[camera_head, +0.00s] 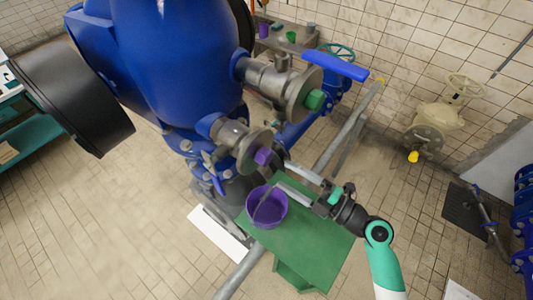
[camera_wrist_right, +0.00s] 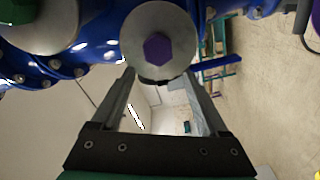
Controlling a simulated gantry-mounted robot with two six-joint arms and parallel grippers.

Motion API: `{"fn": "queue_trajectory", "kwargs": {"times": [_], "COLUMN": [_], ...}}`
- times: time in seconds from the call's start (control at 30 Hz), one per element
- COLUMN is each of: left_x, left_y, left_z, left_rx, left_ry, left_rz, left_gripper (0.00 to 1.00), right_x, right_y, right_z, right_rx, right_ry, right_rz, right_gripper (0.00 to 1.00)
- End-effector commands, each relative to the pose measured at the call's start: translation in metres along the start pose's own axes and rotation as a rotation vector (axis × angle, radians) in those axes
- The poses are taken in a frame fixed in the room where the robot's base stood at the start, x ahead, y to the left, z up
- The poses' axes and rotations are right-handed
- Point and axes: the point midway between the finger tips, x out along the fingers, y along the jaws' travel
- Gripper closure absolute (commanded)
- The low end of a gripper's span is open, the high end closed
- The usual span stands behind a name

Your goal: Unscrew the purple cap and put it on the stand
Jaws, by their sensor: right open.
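The purple cap (camera_head: 263,157) is a hexagonal piece at the centre of a round metal flange (camera_head: 246,150) on the blue pipework. It also shows in the right wrist view (camera_wrist_right: 158,48), just beyond the fingertips. My right gripper (camera_head: 281,175) is open and empty, its fingers pointing at the flange slightly below and right of the cap. In the wrist view the gripper (camera_wrist_right: 158,75) has its fingers spread below the cap, with no visible contact. The green stand (camera_head: 318,238) is below my right gripper, with a purple bowl (camera_head: 267,213) at its left. My left gripper is not in view.
A second flange with a green cap (camera_head: 315,100) and a blue lever (camera_head: 335,65) are above right of the purple cap. A grey pipe (camera_head: 335,145) runs diagonally behind my gripper. A cream valve (camera_head: 427,135) is on the right wall. Tiled floor lies open at left.

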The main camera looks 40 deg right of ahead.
Motion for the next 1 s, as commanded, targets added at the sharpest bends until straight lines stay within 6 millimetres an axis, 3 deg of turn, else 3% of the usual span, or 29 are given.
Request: {"fn": "queue_trajectory", "kwargs": {"times": [0.03, 0.17, 0.37, 0.7, 1.0], "left_x": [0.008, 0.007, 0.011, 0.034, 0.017], "left_y": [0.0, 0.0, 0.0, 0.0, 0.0], "left_z": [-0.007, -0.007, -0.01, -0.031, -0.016], "left_rx": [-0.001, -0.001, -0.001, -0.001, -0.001], "left_ry": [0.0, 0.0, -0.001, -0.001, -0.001], "left_rz": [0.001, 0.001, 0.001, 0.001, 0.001], "left_gripper": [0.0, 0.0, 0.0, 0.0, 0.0], "right_x": [-0.005, -0.008, 0.0, 0.054, 0.095], "right_y": [0.007, 0.007, 0.007, 0.01, 0.003], "right_z": [0.002, 0.006, 0.006, 0.006, 0.011], "right_rx": [0.007, 0.008, 0.005, 0.004, 0.001], "right_ry": [-0.021, -0.035, -0.032, -0.03, -0.032], "right_rz": [-0.003, -0.002, -0.004, -0.005, -0.003], "right_gripper": [0.22, 0.22, 0.22, 0.22, 0.22]}}
